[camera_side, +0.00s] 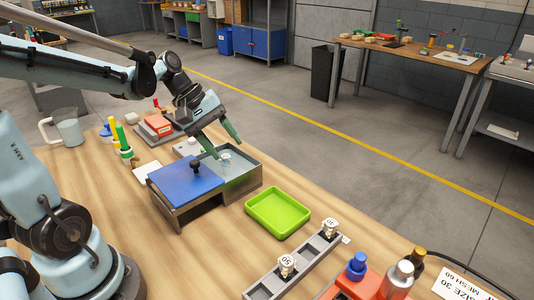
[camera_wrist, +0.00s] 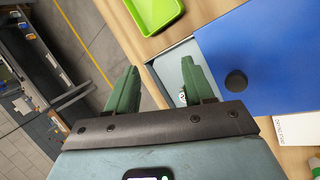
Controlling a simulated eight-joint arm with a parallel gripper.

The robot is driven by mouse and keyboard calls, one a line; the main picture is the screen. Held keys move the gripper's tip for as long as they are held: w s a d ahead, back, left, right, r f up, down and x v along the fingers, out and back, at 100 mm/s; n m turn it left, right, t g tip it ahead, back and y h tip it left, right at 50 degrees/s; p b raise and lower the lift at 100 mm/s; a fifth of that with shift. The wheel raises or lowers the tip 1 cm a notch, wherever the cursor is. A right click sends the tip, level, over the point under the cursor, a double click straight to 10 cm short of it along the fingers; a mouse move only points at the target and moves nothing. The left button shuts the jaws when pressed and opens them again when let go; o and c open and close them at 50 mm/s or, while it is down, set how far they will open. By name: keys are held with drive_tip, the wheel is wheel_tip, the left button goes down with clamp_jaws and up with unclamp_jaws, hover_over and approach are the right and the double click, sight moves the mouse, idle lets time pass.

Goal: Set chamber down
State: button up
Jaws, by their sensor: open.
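A grey metal box (camera_side: 246,182) with a blue lid (camera_side: 186,178) stands on the wooden table; the lid has a black knob (camera_side: 196,166) and covers the left part. The lid also shows in the wrist view (camera_wrist: 275,60). In the uncovered right part sits a small pale piece (camera_side: 225,156), possibly the chamber; in the wrist view it is partly hidden behind a finger (camera_wrist: 182,97). My gripper (camera_side: 229,146) is open, its green fingers at the uncovered part, close to the pale piece. Whether they touch it I cannot tell. Both fingers also show in the wrist view (camera_wrist: 160,78).
A green tray (camera_side: 277,213) lies right of the box. In front, a grey rail (camera_side: 296,266) holds small numbered pieces, beside a red holder (camera_side: 350,288) with bottles.

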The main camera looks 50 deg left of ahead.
drive_tip(key=s+d+m+t+y, duration=0.2)
drive_tip(key=s+d+m+y, duration=0.2)
drive_tip(key=m, duration=0.9)
drive_tip(key=s+d, duration=0.1)
drive_tip(key=d, duration=0.2)
drive_tip(key=shift+d+t, duration=0.25)
drive_tip(key=shift+t, duration=0.15)
